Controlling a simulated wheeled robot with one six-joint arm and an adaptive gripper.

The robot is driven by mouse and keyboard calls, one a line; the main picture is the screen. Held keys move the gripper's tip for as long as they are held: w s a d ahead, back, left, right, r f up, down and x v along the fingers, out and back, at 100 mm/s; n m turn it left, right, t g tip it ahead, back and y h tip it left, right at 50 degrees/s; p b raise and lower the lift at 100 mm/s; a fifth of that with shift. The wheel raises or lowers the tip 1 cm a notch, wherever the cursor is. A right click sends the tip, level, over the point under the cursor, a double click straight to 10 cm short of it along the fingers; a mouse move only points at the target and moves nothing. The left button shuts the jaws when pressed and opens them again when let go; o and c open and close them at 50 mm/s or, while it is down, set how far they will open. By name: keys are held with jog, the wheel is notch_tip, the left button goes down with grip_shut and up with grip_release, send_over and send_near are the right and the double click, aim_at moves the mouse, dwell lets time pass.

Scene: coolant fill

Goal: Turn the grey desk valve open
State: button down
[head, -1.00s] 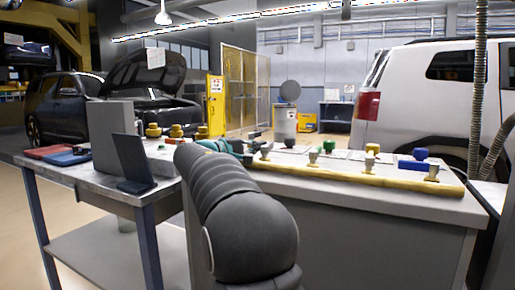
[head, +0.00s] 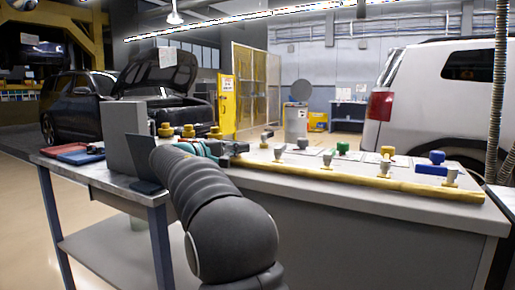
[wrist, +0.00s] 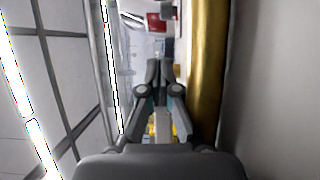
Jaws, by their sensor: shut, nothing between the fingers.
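A grey knob (head: 303,143), likely the grey desk valve, stands at the left end of a row of coloured knobs on the desk top in the head view. My gripper (head: 240,148) is at the desk's left end, left of this knob and apart from it. In the wrist view my gripper (wrist: 160,66) has its fingers together and holds nothing. I cannot make out the grey valve in the wrist view. My arm hides part of the desk's left end in the head view.
A yellow pipe (head: 360,181) with several small fittings runs along the desk's front edge; it lies beside my fingers in the wrist view (wrist: 205,75). Green (head: 343,147), yellow (head: 387,152) and blue (head: 437,157) knobs stand farther right. A cart (head: 85,167) stands left.

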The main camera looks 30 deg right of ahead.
jog(key=a, duration=0.4)
jog(key=shift+w, duration=0.25)
jog(key=s+m+g, duration=0.1)
jog(key=s+d+m+g+b, duration=0.1)
jog(key=g, duration=0.1)
jog(key=s+g, duration=0.1)
jog(key=shift+d+m+b, duration=0.35)
jog(key=shift+d+m, duration=0.05)
jog(key=d, duration=0.3)
jog(key=s+d, duration=0.1)
jog(key=d, duration=0.5)
jog(key=shift+s+d, duration=0.3)
jog(key=shift+s, duration=0.05)
jog(key=shift+r, duration=0.1)
jog(key=shift+s+d+r, duration=0.1)
jog(key=shift+s+d, duration=0.25)
jog(key=shift+d, duration=0.05)
jog(key=w+a, duration=0.1)
jog(key=a, duration=0.2)
jog(key=w+a+p, duration=0.1)
jog(key=a, duration=0.2)
jog(key=w+a+p, duration=0.1)
jog(key=a, duration=0.2)
jog(key=shift+w+a, duration=0.1)
jog(key=shift+a, duration=0.3)
